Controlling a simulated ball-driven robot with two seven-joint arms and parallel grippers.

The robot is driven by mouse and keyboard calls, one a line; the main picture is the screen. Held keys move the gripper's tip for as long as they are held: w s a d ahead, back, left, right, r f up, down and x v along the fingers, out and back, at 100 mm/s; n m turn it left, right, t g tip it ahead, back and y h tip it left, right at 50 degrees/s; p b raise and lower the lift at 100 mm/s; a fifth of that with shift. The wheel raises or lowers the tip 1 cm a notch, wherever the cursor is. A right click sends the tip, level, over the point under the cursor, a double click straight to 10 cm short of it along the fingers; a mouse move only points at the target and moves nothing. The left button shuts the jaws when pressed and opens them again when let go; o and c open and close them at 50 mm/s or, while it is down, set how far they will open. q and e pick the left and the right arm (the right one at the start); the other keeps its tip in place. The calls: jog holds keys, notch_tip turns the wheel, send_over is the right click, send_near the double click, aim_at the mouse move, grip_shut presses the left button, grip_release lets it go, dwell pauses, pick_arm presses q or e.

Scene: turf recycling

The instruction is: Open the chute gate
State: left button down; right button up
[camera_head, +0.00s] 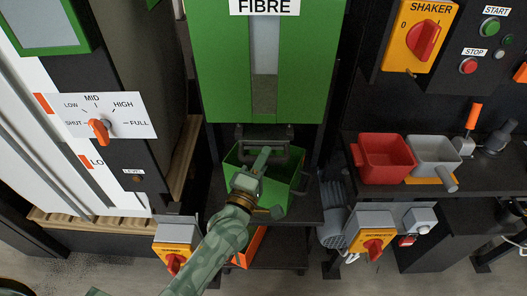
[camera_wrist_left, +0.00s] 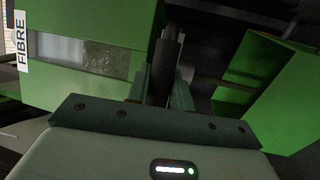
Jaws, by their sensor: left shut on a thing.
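The green chute (camera_head: 220,70) labelled FIBRE hangs in the upper middle of the head view, with a grey window strip down its front. A dark bar handle (camera_head: 283,133) sits at its lower end, which I take for the gate's handle. My left gripper (camera_head: 263,153) reaches up from below and is shut on this handle. In the left wrist view the dark handle (camera_wrist_left: 168,60) passes between the fingers, beside the green chute (camera_wrist_left: 110,20). The fingers partly hide the grip. The gate's own plate is not clearly visible. My right gripper is not in view.
A green bin (camera_head: 297,185) stands under the chute, partly behind my left arm. A dial panel (camera_head: 130,112) is at left. A red bin (camera_head: 385,155) and a grey scoop-like container (camera_head: 430,150) rest on the right-hand bench. Switch boxes (camera_head: 372,240) sit low in front.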

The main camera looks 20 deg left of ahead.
pick_arm(q)
jog(key=s+d+p, duration=0.2)
jog(key=s, duration=0.4)
jog(key=shift+s, duration=0.35)
jog(key=shift+f, duration=0.1)
jog(key=c, duration=1.2)
grip_release()
jog(key=shift+c, duration=0.2)
jog(key=v, duration=1.6)
jog(key=shift+s, duration=0.2)
